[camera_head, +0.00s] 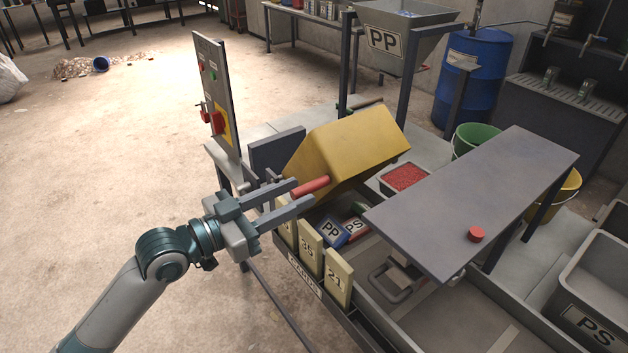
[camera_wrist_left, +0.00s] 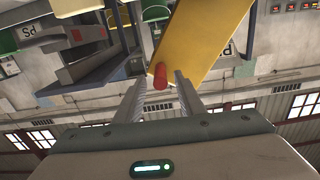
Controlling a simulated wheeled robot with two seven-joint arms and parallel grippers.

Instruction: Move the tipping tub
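The yellow tipping tub (camera_head: 345,145) sits tilted at the left end of the bench, with a red bar handle (camera_head: 318,184) sticking out toward my left gripper. The tub (camera_wrist_left: 212,40) and its red handle (camera_wrist_left: 160,72) also show in the left wrist view. My left gripper (camera_head: 304,192) is open, its two fingers apart with the handle's end between or just beyond their tips. I cannot tell whether either finger touches it. My right gripper is in neither view.
A control panel (camera_head: 216,95) stands left of the tub. Number cards (camera_head: 311,250) line the bench's front edge. A grey shelf (camera_head: 480,190) with a red knob (camera_head: 476,234) lies to the right. A red-filled tray (camera_head: 403,178) sits behind.

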